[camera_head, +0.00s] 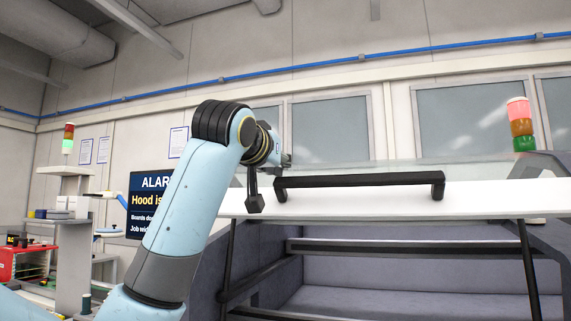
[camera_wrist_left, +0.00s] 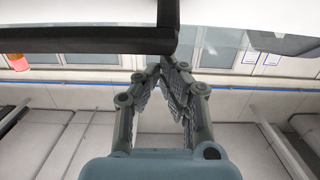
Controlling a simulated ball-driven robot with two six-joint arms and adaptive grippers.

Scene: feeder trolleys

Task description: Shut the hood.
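The hood (camera_head: 350,202) is a white-edged panel with a clear pane, standing raised over the open machine body. Its long black handle (camera_head: 360,180) runs along the front edge. My left arm reaches up in front of the hood's left end, and its gripper (camera_head: 284,159) is partly hidden behind the wrist, close to the handle's left end. In the left wrist view the fingers (camera_wrist_left: 166,64) converge at the tips and look shut with nothing between them. The handle (camera_wrist_left: 80,40) crosses above the tips there; whether they touch it is unclear. My right gripper is not in view.
A screen (camera_head: 150,200) reading "ALAR…" and "Hood is…" is partly covered by my left arm. A signal tower (camera_head: 519,125) stands at the right. Dark struts (camera_head: 528,270) stand under the hood. Shelving (camera_head: 72,240) stands at the far left.

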